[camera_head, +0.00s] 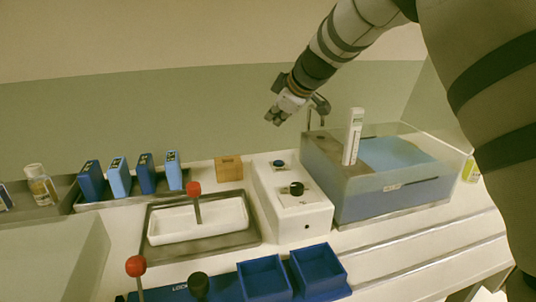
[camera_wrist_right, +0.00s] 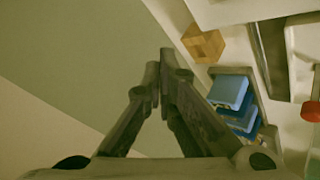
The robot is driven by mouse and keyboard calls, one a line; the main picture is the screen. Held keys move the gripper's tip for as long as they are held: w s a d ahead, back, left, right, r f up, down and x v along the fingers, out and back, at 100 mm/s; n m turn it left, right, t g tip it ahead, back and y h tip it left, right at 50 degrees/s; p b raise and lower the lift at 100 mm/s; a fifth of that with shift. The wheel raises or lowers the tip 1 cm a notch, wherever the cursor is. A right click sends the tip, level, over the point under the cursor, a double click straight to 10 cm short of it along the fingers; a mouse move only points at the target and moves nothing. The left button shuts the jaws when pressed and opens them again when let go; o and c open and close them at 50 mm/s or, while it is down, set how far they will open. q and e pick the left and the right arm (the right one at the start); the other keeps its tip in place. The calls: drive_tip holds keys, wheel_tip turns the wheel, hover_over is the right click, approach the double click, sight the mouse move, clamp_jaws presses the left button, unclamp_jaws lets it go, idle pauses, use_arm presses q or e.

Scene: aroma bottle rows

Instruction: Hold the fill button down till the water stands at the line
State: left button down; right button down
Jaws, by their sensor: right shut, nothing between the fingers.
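A white control box (camera_head: 310,222) stands on the counter with a dark blue button (camera_head: 279,164) at its back and a black knob (camera_head: 296,188) nearer the front. To its right is a clear-walled tank (camera_head: 440,190) holding blue water (camera_head: 395,154). An upright white strip (camera_head: 354,136) with dark marks stands at the tank; I cannot make out a fill line. My right gripper (camera_head: 278,117) is shut and empty, in the air above the back of the control box, apart from the button. In the right wrist view its fingertips (camera_wrist_right: 165,70) meet. My left gripper is not in view.
A tap (camera_head: 319,108) rises behind the tank. A wooden block (camera_head: 228,168) sits left of the button, beside a row of several blue boxes (camera_head: 146,174). A white tray (camera_head: 220,222) with a red-knobbed stick (camera_head: 195,190) and blue bins (camera_head: 318,268) lie in front.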

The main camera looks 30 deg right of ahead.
sight(276, 162)
drive_tip(key=f, duration=0.8)
drive_tip(key=shift+s+f, duration=0.3)
drive_tip(key=shift+f, duration=0.05)
drive_tip(key=shift+f, duration=0.15)
idle(1.3)
drive_tip(key=shift+f, duration=0.25)
drive_tip(key=shift+f, duration=0.45)
idle(1.1)
drive_tip(key=shift+r, duration=0.85)
drive_tip(key=shift+r, duration=2.5)
